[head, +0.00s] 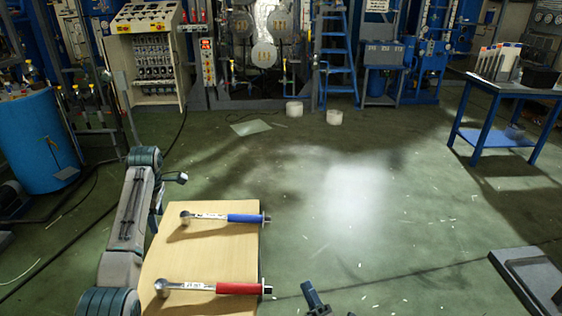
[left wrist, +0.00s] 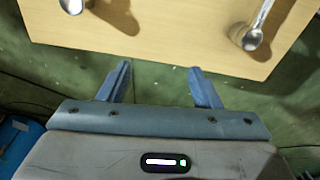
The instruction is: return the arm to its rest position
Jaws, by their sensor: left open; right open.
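My left arm (head: 128,215) comes in from the left and stands beside the left edge of the wooden tabletop. In the left wrist view my left gripper (left wrist: 160,68) is open and empty, its two blue fingers apart just off the table's edge over the green floor. In the head view its fingers are largely hidden behind the arm. Two dark tips at the bottom edge of the head view look like my right gripper (head: 330,299), apart from each other with nothing seen between them; the rest is cut off.
A blue-handled wrench (head: 245,218) and a red-handled wrench (head: 240,288) lie apart on the wooden tabletop (head: 210,255). A blue drum (head: 40,140) stands at left, a blue table (head: 515,90) at right. A grey surface (head: 535,275) is at lower right. The central floor is largely open.

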